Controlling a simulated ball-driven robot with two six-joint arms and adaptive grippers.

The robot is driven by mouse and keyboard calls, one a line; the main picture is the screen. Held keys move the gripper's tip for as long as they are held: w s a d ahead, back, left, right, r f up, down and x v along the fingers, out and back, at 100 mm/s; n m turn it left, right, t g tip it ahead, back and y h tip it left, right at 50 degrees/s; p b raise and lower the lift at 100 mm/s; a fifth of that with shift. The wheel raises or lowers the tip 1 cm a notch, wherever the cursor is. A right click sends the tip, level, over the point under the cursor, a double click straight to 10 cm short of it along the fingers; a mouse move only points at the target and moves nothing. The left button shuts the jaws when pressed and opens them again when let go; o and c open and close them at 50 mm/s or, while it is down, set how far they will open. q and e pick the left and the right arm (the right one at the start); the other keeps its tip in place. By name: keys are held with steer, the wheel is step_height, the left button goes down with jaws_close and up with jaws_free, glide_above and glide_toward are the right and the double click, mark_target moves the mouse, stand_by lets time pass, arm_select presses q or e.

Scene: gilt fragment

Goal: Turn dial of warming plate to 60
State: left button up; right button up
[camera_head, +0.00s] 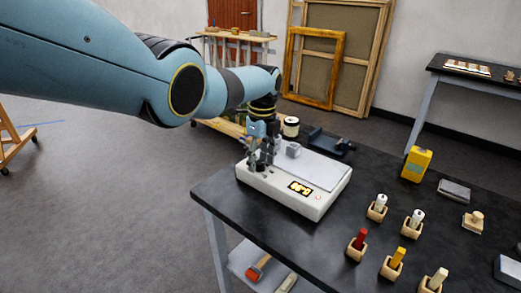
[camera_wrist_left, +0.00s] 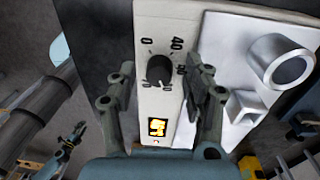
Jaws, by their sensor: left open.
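The warming plate (camera_head: 322,203) is a white box with a pale metal top, standing at the near left corner of the black table. Its black round dial (camera_wrist_left: 158,72) shows in the left wrist view, with a 0 and a 40 printed above it; other marks are partly hidden. I cannot tell the dial's setting. A lit orange display (camera_head: 300,188) is on the plate; its digits are hard to read. My left gripper (camera_head: 262,166) is open above the plate's left end, its fingers on either side of the dial. My right gripper (camera_wrist_left: 70,138) seems to show small at the lower left.
A metal cup-like ring (camera_wrist_left: 282,62) and a small block (camera_head: 293,149) are on the plate's top. A yellow canister (camera_head: 416,165) and several small wooden holders with coloured sticks stand to the right. The table's left edge is close to the plate.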

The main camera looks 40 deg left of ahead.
arm_select(q)
step_height(320, 180, up, 12)
steer(key=shift+w, duration=0.4)
steer(key=shift+f, duration=0.25)
